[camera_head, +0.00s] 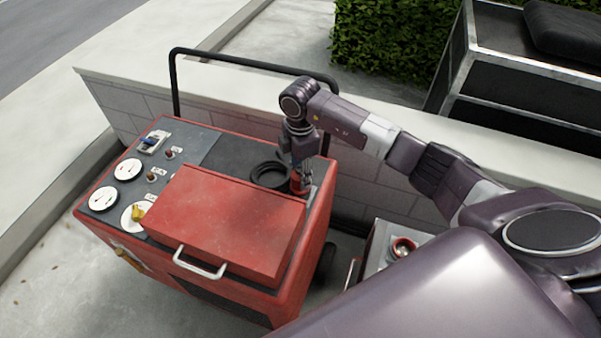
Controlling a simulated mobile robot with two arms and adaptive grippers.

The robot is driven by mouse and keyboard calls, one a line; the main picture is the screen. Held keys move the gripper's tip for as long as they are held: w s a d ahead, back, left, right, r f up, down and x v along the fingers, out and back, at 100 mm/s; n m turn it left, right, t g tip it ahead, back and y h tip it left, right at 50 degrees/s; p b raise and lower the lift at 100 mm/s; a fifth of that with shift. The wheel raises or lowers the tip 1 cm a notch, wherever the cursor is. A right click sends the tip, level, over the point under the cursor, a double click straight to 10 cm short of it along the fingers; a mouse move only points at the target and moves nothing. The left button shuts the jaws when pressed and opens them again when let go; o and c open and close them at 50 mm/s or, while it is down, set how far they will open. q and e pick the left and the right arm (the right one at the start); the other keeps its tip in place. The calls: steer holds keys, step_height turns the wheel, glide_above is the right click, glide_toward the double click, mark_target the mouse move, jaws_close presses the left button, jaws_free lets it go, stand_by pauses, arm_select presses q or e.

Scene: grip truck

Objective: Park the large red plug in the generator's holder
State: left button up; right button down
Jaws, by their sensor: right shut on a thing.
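The generator (228,220) is a red box with a dark top panel, standing left of centre. A round black ring (270,174), which looks like the holder, lies on its top near the back right. The large red plug (297,186) shows as a small red piece below my right gripper (301,177). The gripper points down and is shut on the plug, just right of the ring, over the generator's right rear corner. Whether the plug touches the top is hidden by the gripper. My left gripper is out of view.
The generator's top carries white dials (128,169), a yellow knob (137,213) and a raised red lid with a white handle (199,263). A black bar (240,62) arches behind. A low wall (400,205) runs behind; a grey box with a red button (402,247) stands right.

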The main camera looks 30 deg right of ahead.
mark_target(300, 169)
steer(key=shift+f, duration=0.3)
steer(key=c, duration=1.2)
jaws_free()
steer(key=shift+c, duration=0.2)
steer(key=shift+o, duration=0.3)
steer(key=shift+o, duration=1.2)
steer(key=shift+r+p, duration=1.95)
steer(key=shift+r, duration=0.6)
